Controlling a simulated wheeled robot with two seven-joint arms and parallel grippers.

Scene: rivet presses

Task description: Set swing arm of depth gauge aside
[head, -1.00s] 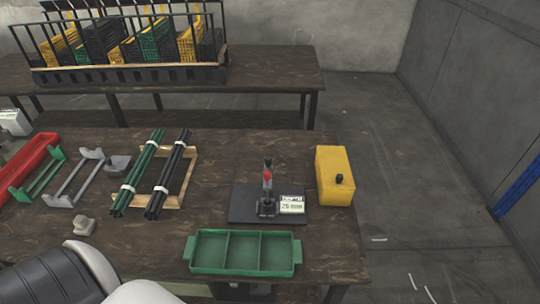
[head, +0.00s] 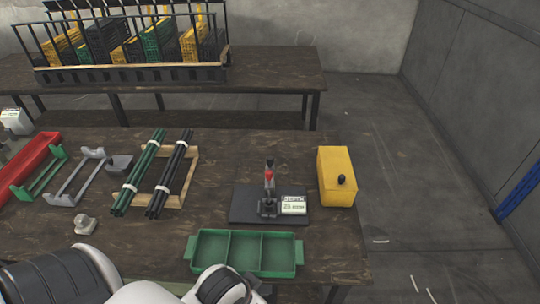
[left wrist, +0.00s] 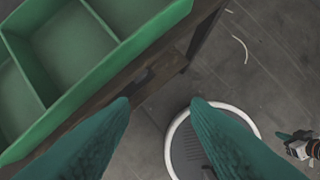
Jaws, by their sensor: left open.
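The depth gauge (head: 268,204) stands on the table on a flat black base, with a short upright dark arm, a red part near its top and a small white display card at its right. I cannot tell the swing arm's exact pose. My left gripper (left wrist: 160,100) is open and empty. Its teal fingers are spread over the floor beyond the table's front edge, beside the green tray. In the head view my left arm ends at the bottom, in front of that tray, with its fingers hidden. What looks like my right gripper (left wrist: 300,148) shows small at the left wrist view's right edge.
The green three-part tray (head: 302,250) lies between my left arm and the gauge; it also shows in the left wrist view (left wrist: 100,78). A yellow box (head: 336,172) with a black knob stands right of the gauge. Bundled rods (head: 170,170) lie left of it.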

